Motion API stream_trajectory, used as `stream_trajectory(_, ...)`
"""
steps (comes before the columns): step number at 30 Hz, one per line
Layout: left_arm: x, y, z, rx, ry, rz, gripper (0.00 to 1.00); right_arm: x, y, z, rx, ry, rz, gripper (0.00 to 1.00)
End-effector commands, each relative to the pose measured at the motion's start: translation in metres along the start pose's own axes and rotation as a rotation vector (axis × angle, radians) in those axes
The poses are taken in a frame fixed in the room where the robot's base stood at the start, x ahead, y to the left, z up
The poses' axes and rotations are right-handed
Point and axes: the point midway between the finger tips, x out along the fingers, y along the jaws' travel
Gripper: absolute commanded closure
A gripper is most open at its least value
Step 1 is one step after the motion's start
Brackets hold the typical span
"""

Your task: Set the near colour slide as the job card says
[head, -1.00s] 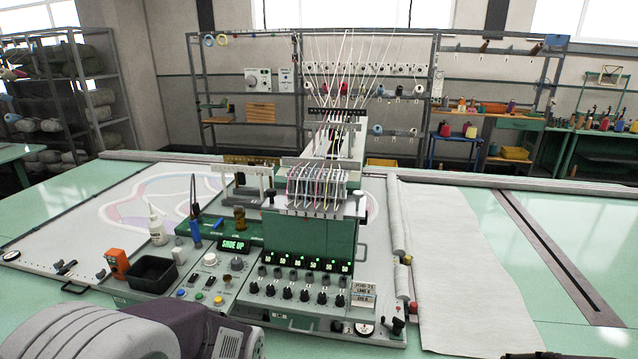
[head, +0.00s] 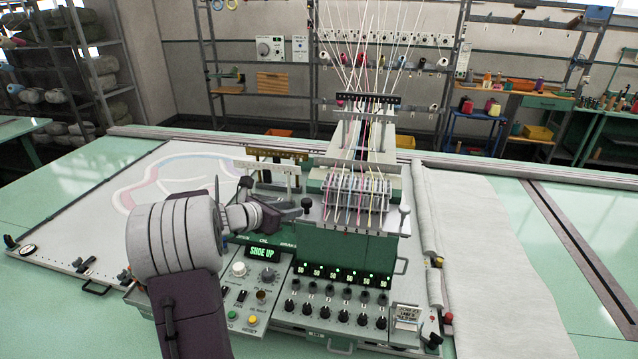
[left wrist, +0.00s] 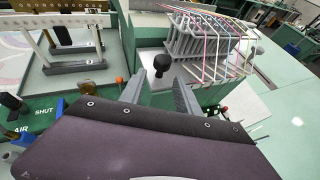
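The near colour slide appears to be the grey carriage (head: 355,192) under the coloured threads on the green tufting head. A black knob (head: 306,203) stands at its left end; it also shows in the left wrist view (left wrist: 162,64). My left gripper (head: 288,211) is just left of this knob. In the left wrist view its two grey fingers (left wrist: 158,94) are apart and empty, with the knob ahead between their lines. I cannot tell whether they touch it. The job card (head: 407,317) sits at the panel's lower right; its print is too small to read. My right gripper is out of view.
The control panel has a lit "SHOE UP" display (head: 265,252), a row of green number displays and several black dials (head: 327,315). White frames (left wrist: 65,42) stand left of the head. A second knobbed lever (head: 404,210) stands at its right. Grey cloth (head: 490,260) covers the right.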

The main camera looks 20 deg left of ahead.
Motion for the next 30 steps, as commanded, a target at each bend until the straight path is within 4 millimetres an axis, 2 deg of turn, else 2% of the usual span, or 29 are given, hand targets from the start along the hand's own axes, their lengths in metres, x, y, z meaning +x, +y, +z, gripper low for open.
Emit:
stream_trajectory(1, -0.003, 0.009, 0.005, -0.032, -0.02, 0.018, 0.61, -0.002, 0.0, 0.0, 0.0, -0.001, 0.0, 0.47)
stream_trajectory(3, -0.004, 0.013, 0.008, -0.051, -0.033, 0.028, 0.61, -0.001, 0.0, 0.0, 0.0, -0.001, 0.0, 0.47)
stream_trajectory(8, 0.006, 0.012, 0.009, -0.052, -0.031, 0.026, 0.61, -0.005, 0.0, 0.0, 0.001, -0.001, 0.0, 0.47)
stream_trajectory(15, 0.054, 0.012, 0.012, -0.05, -0.028, 0.023, 0.61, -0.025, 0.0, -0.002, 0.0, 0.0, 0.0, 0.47)
stream_trajectory(21, 0.082, 0.013, 0.011, -0.047, -0.029, 0.026, 0.61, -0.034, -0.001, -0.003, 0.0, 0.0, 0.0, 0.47)
stream_trajectory(30, 0.088, 0.014, 0.009, -0.046, -0.029, 0.027, 0.61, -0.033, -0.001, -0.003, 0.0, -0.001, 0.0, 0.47)
